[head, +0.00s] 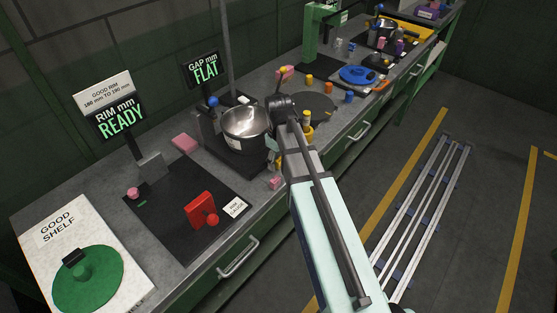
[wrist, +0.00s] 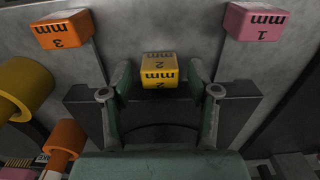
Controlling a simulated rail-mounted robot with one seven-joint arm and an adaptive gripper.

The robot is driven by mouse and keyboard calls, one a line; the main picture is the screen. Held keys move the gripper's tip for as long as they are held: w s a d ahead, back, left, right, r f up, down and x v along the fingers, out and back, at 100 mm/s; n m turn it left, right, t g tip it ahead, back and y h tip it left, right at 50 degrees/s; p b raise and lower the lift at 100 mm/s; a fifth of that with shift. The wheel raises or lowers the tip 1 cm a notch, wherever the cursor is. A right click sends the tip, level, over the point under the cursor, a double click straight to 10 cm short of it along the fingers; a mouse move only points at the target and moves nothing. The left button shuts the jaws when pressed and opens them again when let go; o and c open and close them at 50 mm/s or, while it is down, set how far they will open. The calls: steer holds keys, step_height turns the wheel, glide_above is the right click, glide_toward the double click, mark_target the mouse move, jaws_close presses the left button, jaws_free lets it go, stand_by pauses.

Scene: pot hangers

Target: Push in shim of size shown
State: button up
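In the wrist view, a yellow shim (wrist: 159,70) marked 2 mm sits between the two fingers of my gripper (wrist: 159,82), with a visible gap on each side. My gripper is open. An orange shim (wrist: 63,30) marked 3 mm is at the upper left, and a pink shim (wrist: 256,22) marked 1 mm is at the upper right. My arm hides part of the bench there.
A rim display (head: 119,118) reads READY above a dark plate with a red clamp-like part (head: 200,211). A green lid (head: 88,281) lies on the white GOOD SHELF board (head: 50,212). In the wrist view, yellow (wrist: 24,88) and orange (wrist: 64,142) cylinders are close at left.

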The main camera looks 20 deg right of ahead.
mark_target(279, 159)
steer(key=shift+r, duration=0.1)
step_height(279, 159, up, 12)
stand_by(0.6)
steer(key=shift+d, duration=0.1)
